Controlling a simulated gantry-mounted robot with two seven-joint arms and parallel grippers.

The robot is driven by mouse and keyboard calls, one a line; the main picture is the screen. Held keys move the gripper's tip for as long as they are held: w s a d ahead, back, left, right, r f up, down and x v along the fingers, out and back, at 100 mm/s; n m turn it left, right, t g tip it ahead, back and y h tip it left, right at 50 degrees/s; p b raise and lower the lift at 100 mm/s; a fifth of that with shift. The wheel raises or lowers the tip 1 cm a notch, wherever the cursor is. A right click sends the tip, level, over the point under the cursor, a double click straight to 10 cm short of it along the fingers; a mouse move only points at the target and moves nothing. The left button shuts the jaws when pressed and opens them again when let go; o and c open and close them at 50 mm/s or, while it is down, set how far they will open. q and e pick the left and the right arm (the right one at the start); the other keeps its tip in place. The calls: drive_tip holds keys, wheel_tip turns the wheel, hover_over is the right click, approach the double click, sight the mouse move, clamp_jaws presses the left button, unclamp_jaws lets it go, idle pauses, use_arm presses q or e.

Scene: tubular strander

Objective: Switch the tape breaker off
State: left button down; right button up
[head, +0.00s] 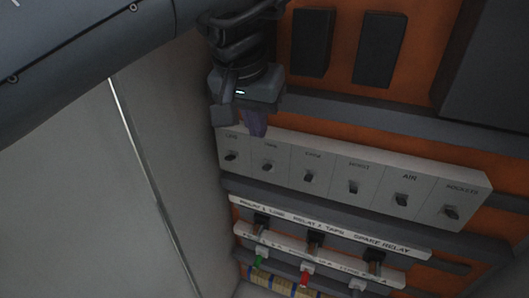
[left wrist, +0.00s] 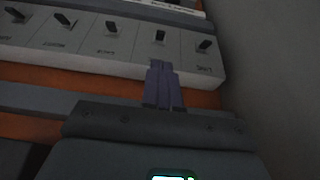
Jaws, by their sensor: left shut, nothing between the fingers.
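A pale breaker strip (head: 335,168) carries a row of small dark toggle levers.
Below the strip are relays (head: 315,240) under a white label rail (head: 330,228), with coloured parts lower down. Dark blocks (head: 312,42) sit above on the orange back panel (head: 342,65). A grey cabinet wall (head: 150,190) stands close on the left. The space before the strip looks clear.

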use_arm(q)
hover_over(268, 165)
drive_tip(key=s, duration=0.2)
drive_tip(key=f, duration=0.5)
drive_tip(key=a+f+b, duration=0.1)
drive_tip(key=f, duration=0.2)
drive_tip(key=shift+w+d+f, duration=0.15)
drive_tip(key=shift+f, duration=0.5)
use_arm(e)
drive_tip(key=shift+a+f, duration=0.1)
drive_tip(key=shift+f, duration=0.3)
drive_tip(key=shift+w, duration=0.1)
use_arm(q)
drive_tip(key=shift+f, duration=0.1)
use_arm(e)
drive_tip(key=shift+f, duration=0.15)
